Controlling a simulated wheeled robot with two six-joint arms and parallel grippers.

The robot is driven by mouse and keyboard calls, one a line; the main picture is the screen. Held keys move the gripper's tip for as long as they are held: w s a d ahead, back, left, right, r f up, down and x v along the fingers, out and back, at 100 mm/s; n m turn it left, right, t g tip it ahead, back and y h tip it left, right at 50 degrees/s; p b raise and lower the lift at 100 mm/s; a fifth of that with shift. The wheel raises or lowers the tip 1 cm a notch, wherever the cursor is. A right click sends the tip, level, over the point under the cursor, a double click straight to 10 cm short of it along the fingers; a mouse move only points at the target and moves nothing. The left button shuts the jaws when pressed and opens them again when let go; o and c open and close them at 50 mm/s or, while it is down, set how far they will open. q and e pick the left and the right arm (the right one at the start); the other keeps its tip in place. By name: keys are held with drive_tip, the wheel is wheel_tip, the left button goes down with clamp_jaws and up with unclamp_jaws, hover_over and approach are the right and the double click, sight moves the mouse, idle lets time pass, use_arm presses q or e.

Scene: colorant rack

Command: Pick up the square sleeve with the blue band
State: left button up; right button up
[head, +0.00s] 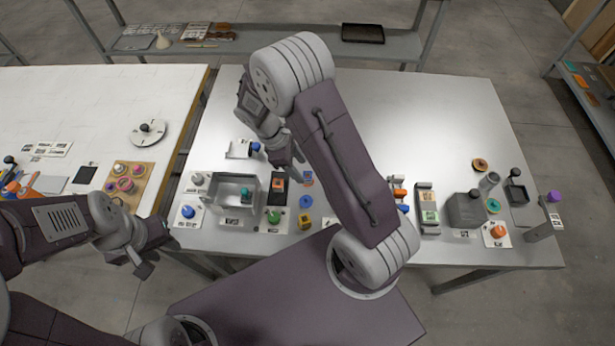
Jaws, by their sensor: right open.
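I cannot single out the square sleeve with the blue band for certain. A small blue and orange piece (308,178) lies on the metal table just right of the black tray, and its shape is too small to read. A yellow square-looking piece (305,221) stands nearer the front edge, below a blue round piece (305,201). My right gripper (286,160) is open above the table, to the upper left of the small blue and orange piece, with nothing seen in it. My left gripper (135,264) hangs off the table's front left corner. Its finger gap is unclear.
A grey open box (231,213) stands at the left front, beside a black tray (279,187). My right arm hides the table's middle. Dark grey blocks (465,210) and colored knobs crowd the right front. The metal table's back (430,110) is clear. A white table adjoins on the left.

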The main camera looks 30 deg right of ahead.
sight(307, 176)
drive_tip(key=x, duration=0.4)
drive_tip(key=shift+s+d+f, duration=0.15)
drive_tip(key=shift+d+f, duration=0.1)
drive_tip(key=shift+f, duration=0.15)
drive_tip(key=c, duration=0.4)
clamp_jaws()
drive_tip(key=shift+r, duration=0.1)
